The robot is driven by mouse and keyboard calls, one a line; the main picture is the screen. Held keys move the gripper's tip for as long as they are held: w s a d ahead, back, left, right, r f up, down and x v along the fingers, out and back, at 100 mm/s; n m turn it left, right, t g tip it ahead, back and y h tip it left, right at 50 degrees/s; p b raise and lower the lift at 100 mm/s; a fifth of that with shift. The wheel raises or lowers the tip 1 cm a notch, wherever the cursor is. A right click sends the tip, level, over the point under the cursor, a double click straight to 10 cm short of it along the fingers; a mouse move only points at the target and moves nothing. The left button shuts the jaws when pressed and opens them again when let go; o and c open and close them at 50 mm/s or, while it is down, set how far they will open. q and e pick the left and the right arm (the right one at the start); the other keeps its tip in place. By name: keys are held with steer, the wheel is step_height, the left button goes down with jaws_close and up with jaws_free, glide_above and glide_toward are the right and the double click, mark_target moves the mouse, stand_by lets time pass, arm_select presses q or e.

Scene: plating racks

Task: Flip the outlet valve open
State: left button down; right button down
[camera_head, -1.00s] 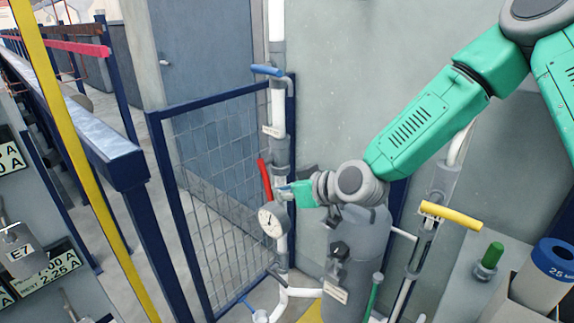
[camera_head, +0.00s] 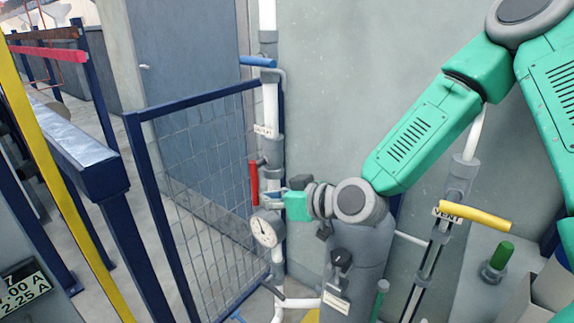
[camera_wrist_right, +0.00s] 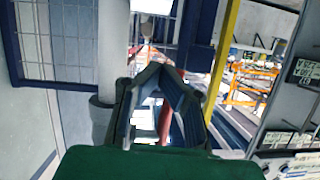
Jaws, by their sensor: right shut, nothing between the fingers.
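A white vertical pipe (camera_head: 270,105) bears a small label (camera_head: 264,131) that seems to read OUTLET. Below the label, a red lever handle (camera_head: 253,182) stands nearly upright along the pipe's left side. My right gripper (camera_head: 271,198) is shut and empty at the pipe, just right of the lever's lower part. In the wrist view its fingertips (camera_wrist_right: 158,72) meet, and part of the red lever (camera_wrist_right: 165,122) shows behind and between the fingers. I cannot tell whether they touch it. My left gripper is not in view.
A round gauge (camera_head: 264,232) sits just below the gripper. A blue lever (camera_head: 258,61) is higher on the pipe. A mesh gate (camera_head: 205,165) stands to the left. A grey vessel (camera_head: 358,250) and a yellow VENT lever (camera_head: 474,216) are to the right.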

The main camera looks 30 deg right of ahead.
steer(key=shift+s+a+f, duration=0.25)
steer(key=shift+s+a, duration=0.25)
steer(key=shift+a, duration=0.1)
steer(key=r, duration=0.3)
steer(key=w+r, duration=0.1)
steer(key=r, duration=0.3)
steer(key=d+r, duration=0.1)
steer(key=r, duration=0.2)
steer(key=shift+w+r, duration=0.15)
steer(key=shift+r, duration=0.15)
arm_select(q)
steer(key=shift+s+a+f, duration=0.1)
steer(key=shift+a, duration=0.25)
arm_select(e)
steer(key=shift+d+f, duration=0.15)
steer(key=shift+d, duration=0.2)
steer(key=shift+a, duration=0.1)
